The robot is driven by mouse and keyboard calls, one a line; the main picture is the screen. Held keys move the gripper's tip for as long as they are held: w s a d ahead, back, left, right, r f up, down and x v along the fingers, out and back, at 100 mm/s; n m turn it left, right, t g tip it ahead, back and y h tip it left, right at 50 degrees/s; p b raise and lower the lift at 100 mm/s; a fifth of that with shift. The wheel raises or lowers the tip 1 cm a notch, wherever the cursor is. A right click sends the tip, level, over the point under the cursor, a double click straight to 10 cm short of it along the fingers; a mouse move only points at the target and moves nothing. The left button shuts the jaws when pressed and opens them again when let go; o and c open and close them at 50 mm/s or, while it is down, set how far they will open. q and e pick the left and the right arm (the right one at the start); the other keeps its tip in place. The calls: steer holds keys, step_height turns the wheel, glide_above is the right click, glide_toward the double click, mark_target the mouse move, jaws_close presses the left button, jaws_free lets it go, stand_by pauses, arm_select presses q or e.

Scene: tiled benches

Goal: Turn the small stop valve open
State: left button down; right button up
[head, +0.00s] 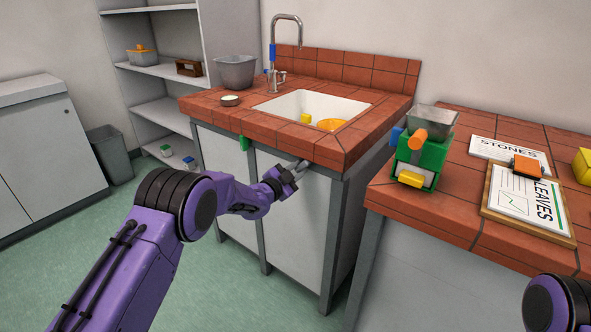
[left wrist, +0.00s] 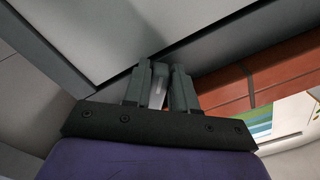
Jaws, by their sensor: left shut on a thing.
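My left gripper (head: 297,168) is at the front of the sink cabinet, just under the tiled counter edge. In the left wrist view its fingers (left wrist: 160,84) are shut on a small pale grey piece (left wrist: 157,90), against the grey frame beside the cabinet panel. The fingers hide most of this piece, and I cannot tell whether it is a handle or the stop valve. No part is clearly recognisable as the small stop valve. A small green piece (head: 244,143) sits at the counter's front edge, left of the gripper. My right gripper is not in view.
The tiled sink bench (head: 224,114) carries a white basin (head: 292,101), a tap (head: 273,60) and a grey bucket (head: 236,72). A second bench (head: 440,215) at right holds a green device (head: 430,160) and a clipboard (head: 488,200). Floor left of the cabinet is mostly clear.

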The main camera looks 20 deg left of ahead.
arm_select(q)
steer(key=shift+s+d+f+n+p, duration=0.1)
steer(key=shift+d+n+p, duration=0.15)
steer(key=shift+n, duration=1.1)
steer(key=shift+s+d+f+n+p, duration=0.1)
steer(key=shift+d+n, duration=0.1)
steer(key=shift+n, duration=1.1)
steer(key=shift+s+d+f+n+p, duration=0.1)
steer(key=shift+d+n+p, duration=0.15)
steer(key=shift+n, duration=1.1)
steer(key=c, duration=1.3)
jaws_free()
steer(key=v, duration=1)
steer(key=shift+s+a+r, duration=0.1)
steer(key=shift+s, duration=0.15)
